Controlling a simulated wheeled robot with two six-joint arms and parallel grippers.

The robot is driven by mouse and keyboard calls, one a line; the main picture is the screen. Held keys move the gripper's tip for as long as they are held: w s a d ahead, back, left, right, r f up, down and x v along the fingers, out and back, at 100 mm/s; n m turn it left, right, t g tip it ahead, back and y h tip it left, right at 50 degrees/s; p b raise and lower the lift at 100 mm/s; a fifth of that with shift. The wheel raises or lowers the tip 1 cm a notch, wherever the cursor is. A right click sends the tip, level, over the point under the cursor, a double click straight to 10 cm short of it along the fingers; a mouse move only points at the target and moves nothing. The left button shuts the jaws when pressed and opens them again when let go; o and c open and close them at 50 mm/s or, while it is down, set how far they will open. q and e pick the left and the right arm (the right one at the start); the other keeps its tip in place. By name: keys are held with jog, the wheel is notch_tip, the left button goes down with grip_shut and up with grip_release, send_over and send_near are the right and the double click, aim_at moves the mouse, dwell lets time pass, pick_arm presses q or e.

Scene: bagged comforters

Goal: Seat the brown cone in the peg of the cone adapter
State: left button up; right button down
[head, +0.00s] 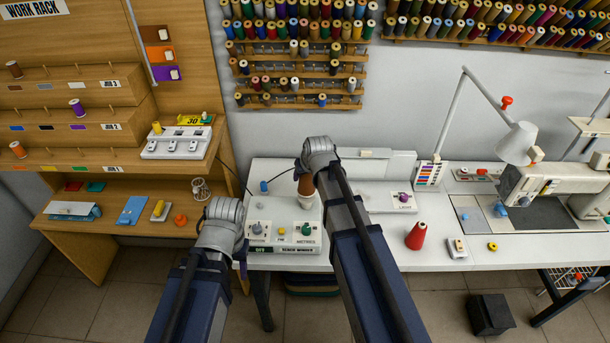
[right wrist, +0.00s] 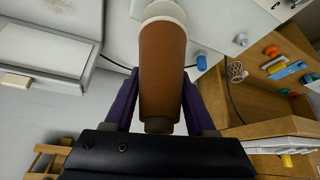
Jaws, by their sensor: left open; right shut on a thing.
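The brown cone (right wrist: 162,70) stands between the fingers of my right gripper (right wrist: 158,105) in the right wrist view. Its narrow end is towards the gripper, its wide end away. In the head view the brown cone (head: 306,186) shows partly, beside my right wrist, above the white bench machine. A white round piece (right wrist: 164,10), perhaps the cone adapter, shows at the cone's wide end. I cannot tell whether they touch, and its peg is hidden. My left gripper (head: 224,222) is open and empty at the bench's left front; its fingertips are hard to see.
A red cone (head: 416,236) stands on the white bench right of my right arm. A panel with several knobs (head: 283,235) lies between my arms. A wooden work rack (head: 80,100) is at left, and a sewing machine (head: 540,187) and lamp (head: 517,140) are at right.

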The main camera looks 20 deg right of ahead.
jog(key=shift+f+b, duration=1.35)
jog(key=shift+f, duration=0.05)
dwell(0.5)
grip_release()
dwell(0.4)
jog(key=shift+r, duration=0.15)
dwell(0.3)
jog(key=shift+w+r+p+v, duration=0.1)
jog(key=shift+w+p+v, duration=0.05)
jog(key=shift+p+v, duration=0.95)
jog(key=shift+w+r+p+v, duration=0.1)
jog(key=shift+p+v, duration=0.95)
jog(key=shift+v, duration=0.05)
jog(key=shift+w+r+p+v, duration=0.1)
jog(key=shift+w+p+v, duration=0.05)
jog(key=shift+p+v, duration=0.95)
jog(key=shift+f, duration=0.1)
jog(key=p+v, duration=0.6)
jog(key=v, duration=0.1)
jog(key=shift+s+r+p, duration=0.15)
jog(key=shift+r+p, duration=0.15)
